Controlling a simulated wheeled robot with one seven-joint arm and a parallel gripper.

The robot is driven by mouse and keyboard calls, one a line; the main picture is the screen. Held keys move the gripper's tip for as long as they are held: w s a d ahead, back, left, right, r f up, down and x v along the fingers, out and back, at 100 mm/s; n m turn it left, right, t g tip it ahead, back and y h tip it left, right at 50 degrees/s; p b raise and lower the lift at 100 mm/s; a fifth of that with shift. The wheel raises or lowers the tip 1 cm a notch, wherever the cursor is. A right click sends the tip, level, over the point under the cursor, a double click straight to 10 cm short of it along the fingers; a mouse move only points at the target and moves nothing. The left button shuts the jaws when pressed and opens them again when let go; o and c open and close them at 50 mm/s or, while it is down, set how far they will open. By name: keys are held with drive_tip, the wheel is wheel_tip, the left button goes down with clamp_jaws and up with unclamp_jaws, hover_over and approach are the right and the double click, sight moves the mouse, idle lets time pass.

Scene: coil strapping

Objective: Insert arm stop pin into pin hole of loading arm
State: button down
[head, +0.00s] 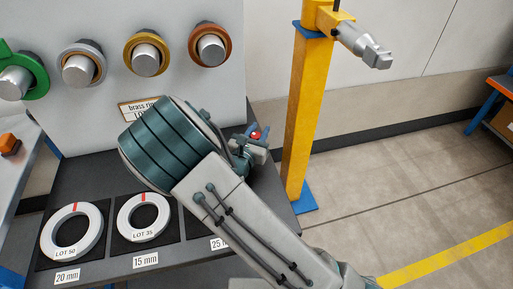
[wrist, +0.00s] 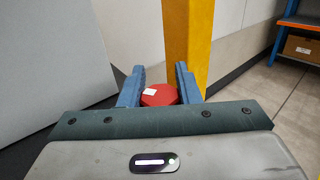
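The arm stop pin shows as a red head with a small white mark in the wrist view (wrist: 158,96), between my two blue fingers. My gripper (wrist: 160,88) is shut on it; the pin's shaft is hidden. In the head view a bit of red of the pin (head: 256,134) shows at my gripper (head: 254,141), over the dark table's right side. The loading arm (head: 362,44) is a grey, stepped piece on a yellow head atop a yellow post (head: 305,115). My gripper is left of the post and lower than the arm. I cannot make out the pin hole.
A grey panel (head: 105,25) carries several coloured rings on metal pegs. Two white rings, LOT 50 (head: 47,240) and LOT 35 (head: 122,221), lie on the dark table (head: 90,172). Floor right of the post is clear. A blue-and-orange shelf (head: 490,100) stands far right.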

drive_tip(key=shift+r, duration=0.1)
drive_tip(key=shift+r+p, duration=0.85)
wheel_tip(320, 180, up, 3)
drive_tip(key=p, duration=0.2)
drive_tip(key=shift+p, duration=0.35)
drive_tip(key=s+d+r+p, duration=0.6)
drive_tip(key=s+p, duration=0.3)
drive_tip(key=p, duration=0.1)
drive_tip(key=shift+s, duration=0.4)
drive_tip(key=shift+s, duration=0.1)
